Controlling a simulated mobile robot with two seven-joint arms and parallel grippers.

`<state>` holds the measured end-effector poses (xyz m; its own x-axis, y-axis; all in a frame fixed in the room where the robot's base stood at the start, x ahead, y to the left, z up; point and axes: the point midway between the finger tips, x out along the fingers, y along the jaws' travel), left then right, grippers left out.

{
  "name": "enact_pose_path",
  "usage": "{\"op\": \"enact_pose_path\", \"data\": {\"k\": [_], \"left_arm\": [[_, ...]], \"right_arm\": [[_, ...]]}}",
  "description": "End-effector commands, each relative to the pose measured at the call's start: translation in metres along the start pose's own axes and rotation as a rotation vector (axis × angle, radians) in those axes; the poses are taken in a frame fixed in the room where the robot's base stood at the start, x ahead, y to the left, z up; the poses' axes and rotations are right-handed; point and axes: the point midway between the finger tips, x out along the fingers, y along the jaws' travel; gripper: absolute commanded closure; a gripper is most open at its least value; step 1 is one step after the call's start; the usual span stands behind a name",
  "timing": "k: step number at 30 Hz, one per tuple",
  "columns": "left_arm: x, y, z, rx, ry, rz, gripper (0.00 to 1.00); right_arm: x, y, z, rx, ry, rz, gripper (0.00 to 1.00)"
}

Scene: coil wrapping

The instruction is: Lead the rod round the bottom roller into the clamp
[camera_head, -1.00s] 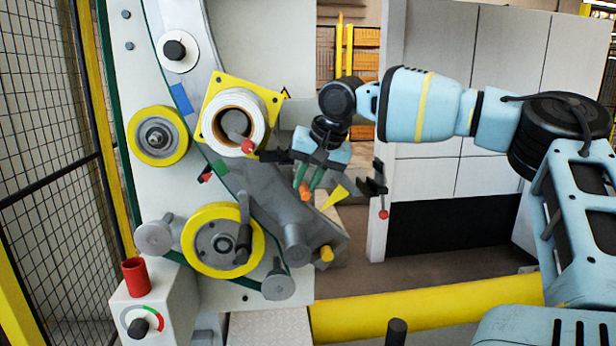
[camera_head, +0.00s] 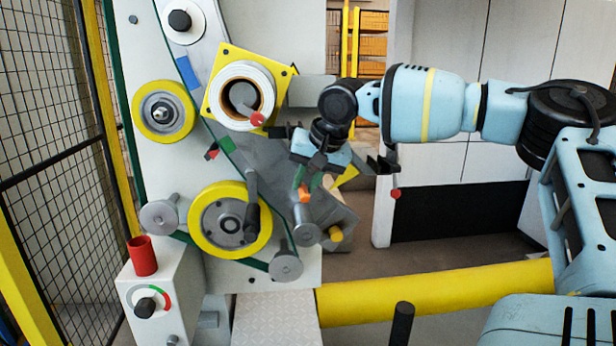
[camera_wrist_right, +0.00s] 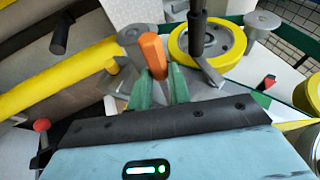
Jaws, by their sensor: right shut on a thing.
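My right gripper (camera_head: 309,183) comes in from the right. Its green fingers are shut on an orange rod (camera_head: 304,193), just above a grey roller (camera_head: 306,234) at the machine's lower right. The wrist view shows the rod (camera_wrist_right: 153,55) upright between the green fingers, with the yellow-rimmed wheel (camera_wrist_right: 228,45) to its right. That wheel (camera_head: 206,222) carries a black lever handle (camera_head: 252,218), which may be the clamp, but I cannot tell. Another grey roller (camera_head: 286,266) sits lowest. The rod and rollers appear apart. My left gripper is not in view.
A white spool (camera_head: 226,92) on a yellow plate is above left of the gripper. A smaller yellow wheel (camera_head: 152,112) is at the left. A control box (camera_head: 160,285) with a red cup (camera_head: 142,256) stands lower left. A yellow rail (camera_head: 440,286) runs below.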

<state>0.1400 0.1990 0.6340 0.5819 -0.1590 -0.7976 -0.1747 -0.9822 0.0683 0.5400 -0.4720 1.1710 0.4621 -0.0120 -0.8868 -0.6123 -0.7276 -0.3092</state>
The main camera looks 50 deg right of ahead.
Motion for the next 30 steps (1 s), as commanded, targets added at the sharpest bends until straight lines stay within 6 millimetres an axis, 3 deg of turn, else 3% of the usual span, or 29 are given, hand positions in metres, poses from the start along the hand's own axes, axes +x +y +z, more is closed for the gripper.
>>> {"op": "enact_pose_path", "data": {"k": [12,30], "left_arm": [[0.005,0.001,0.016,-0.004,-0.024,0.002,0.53],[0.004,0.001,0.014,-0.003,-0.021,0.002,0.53]], "right_arm": [[0.023,-0.002,0.009,-0.001,0.0,0.0,1.0],[0.023,-0.003,0.009,0.0,0.002,-0.002,1.0]]}}
